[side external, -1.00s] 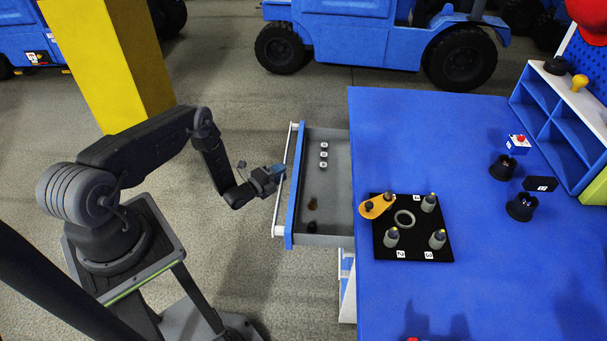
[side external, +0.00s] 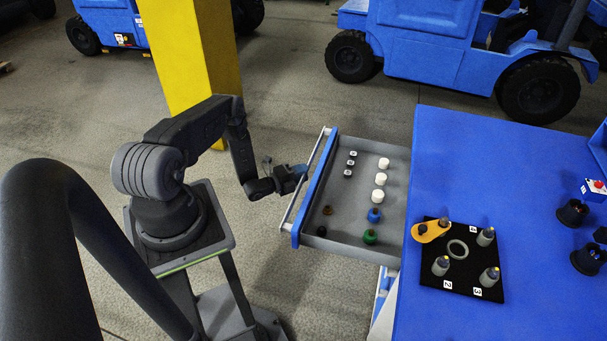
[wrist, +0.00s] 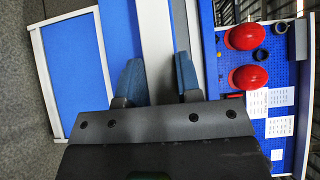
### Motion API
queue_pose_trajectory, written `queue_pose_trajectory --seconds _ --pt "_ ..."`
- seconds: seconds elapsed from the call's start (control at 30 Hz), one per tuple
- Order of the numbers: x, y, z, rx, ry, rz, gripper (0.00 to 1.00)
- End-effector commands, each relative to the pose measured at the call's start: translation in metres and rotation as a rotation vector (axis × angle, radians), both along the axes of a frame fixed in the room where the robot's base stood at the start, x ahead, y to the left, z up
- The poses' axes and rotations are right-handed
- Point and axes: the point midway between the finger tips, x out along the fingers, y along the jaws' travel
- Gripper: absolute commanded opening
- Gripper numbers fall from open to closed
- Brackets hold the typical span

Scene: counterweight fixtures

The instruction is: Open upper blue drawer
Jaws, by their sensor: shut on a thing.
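The upper blue drawer stands pulled out from the blue bench, with its blue front (side external: 314,198) on the left and its grey tray (side external: 345,215) exposed. Its pale bar handle (side external: 291,211) runs along the front. My gripper (side external: 302,171) is at the far half of that handle, shut on it. In the wrist view, my two blue fingers (wrist: 158,80) lie on either side of the white handle bar (wrist: 156,40). The exact contact is partly hidden by the gripper body.
The drawer holds three small dark cubes (side external: 349,163), three white cylinders (side external: 380,179), a blue piece (side external: 374,215), a green piece (side external: 370,237) and small dark pieces. A black board (side external: 458,275) with grey pegs sits on the bench (side external: 500,170). A yellow pillar (side external: 195,60) stands behind my arm.

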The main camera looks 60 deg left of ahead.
Motion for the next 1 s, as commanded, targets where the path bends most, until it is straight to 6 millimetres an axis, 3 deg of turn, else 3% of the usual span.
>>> queue_pose_trajectory --seconds 0.1,0.13,0.37,0.67,1.0 --pt "0.001 0.002 0.001 0.001 -0.002 0.004 0.00" --pt "0.001 0.002 0.001 0.001 -0.002 0.004 0.34" --pt "0.001 0.001 0.000 0.001 -0.001 0.003 0.56" --pt "-0.002 0.001 0.000 0.000 0.000 0.003 0.57" --pt "-0.052 0.002 0.000 -0.002 0.001 0.007 0.57"
